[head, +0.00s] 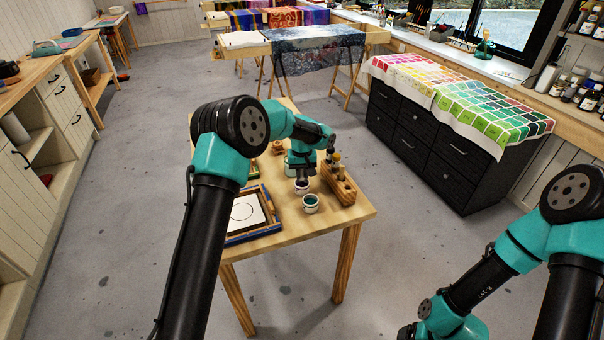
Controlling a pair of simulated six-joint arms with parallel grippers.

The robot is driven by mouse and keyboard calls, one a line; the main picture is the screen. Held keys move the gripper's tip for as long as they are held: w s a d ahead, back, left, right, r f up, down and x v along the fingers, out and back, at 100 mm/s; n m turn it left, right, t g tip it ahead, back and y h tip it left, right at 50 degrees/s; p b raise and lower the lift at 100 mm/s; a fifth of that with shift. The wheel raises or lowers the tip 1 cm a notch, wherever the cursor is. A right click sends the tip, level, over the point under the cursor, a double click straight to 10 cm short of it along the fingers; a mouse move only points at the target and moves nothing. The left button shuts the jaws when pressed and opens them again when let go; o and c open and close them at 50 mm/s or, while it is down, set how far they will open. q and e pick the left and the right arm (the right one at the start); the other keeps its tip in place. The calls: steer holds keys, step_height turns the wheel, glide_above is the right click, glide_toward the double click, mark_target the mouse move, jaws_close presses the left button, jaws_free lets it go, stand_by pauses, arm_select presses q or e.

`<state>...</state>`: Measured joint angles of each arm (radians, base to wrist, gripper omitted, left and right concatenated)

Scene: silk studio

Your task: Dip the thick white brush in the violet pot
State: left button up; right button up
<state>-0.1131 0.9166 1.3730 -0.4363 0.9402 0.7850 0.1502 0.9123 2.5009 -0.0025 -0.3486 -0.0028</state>
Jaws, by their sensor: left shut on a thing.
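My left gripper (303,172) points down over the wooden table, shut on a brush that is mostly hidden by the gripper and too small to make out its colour. Directly below it is a small white pot (301,190) with dark violet paint; the brush end is at or just above its mouth, and I cannot tell whether it touches the paint. A second white pot (311,204) with teal paint stands just in front. A wooden brush block (342,190) with upright brushes stands to the right.
A blue-edged frame (256,229) with a white sheet and a drawn circle lies on the table (341,216), left of the pots. The table's front right corner is bare. A dark drawer cabinet (421,146) with colour-chart cloths stands beyond to the right.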

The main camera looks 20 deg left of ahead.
arm_select(q)
steer(key=shift+r, duration=3.3)
